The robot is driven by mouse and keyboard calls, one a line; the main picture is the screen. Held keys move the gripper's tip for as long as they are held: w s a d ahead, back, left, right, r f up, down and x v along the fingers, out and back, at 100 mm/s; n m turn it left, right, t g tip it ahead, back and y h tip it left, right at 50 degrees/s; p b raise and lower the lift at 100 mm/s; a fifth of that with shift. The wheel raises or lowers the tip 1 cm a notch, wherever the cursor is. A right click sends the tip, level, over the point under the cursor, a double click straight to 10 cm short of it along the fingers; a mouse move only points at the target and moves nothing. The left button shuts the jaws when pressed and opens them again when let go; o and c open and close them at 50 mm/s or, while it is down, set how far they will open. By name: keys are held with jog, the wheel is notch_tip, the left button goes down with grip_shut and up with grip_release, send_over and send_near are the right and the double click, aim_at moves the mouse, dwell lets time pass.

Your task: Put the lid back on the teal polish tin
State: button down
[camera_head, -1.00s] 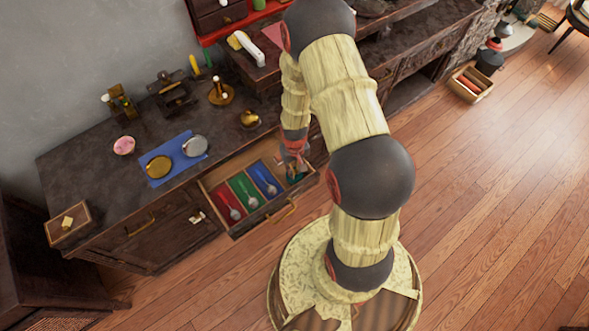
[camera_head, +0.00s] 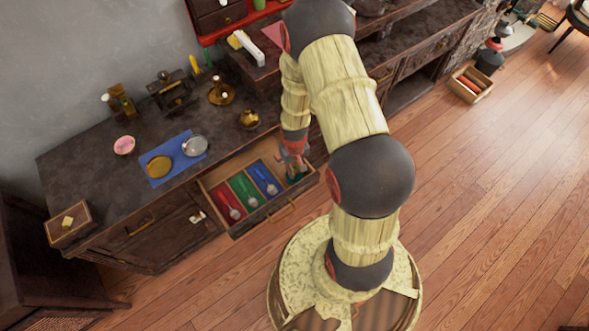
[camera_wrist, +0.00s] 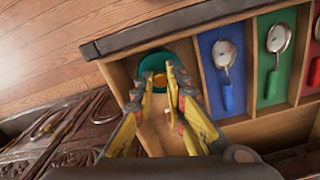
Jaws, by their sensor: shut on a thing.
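A teal round piece (camera_wrist: 146,67) with an amber middle lies at the far end of the open drawer's end compartment in the wrist view. I cannot tell whether it is the polish tin or its lid. In the head view it is a small teal patch (camera_head: 294,178), partly covered by my gripper. My gripper (camera_wrist: 161,78) points down into this compartment, its two fingers close together at the amber middle. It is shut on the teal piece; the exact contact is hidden. I cannot make out a separate tin and lid.
The drawer (camera_head: 243,224) also has red, green and blue compartments, each with a spoon. Drawer walls stand close around my gripper. On the counter (camera_head: 82,165) are a blue mat (camera_head: 160,180) with gold and silver discs, a pink round dish (camera_head: 124,145) and brass pieces.

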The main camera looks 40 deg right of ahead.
jog(key=c, duration=1.7)
grip_release()
jog(key=shift+o, duration=1.1)
jog(key=shift+o, duration=1.2)
jog(key=shift+r+p, duration=2.7)
jog(key=shift+r, duration=0.85)
jog(key=shift+c, duration=1.1)
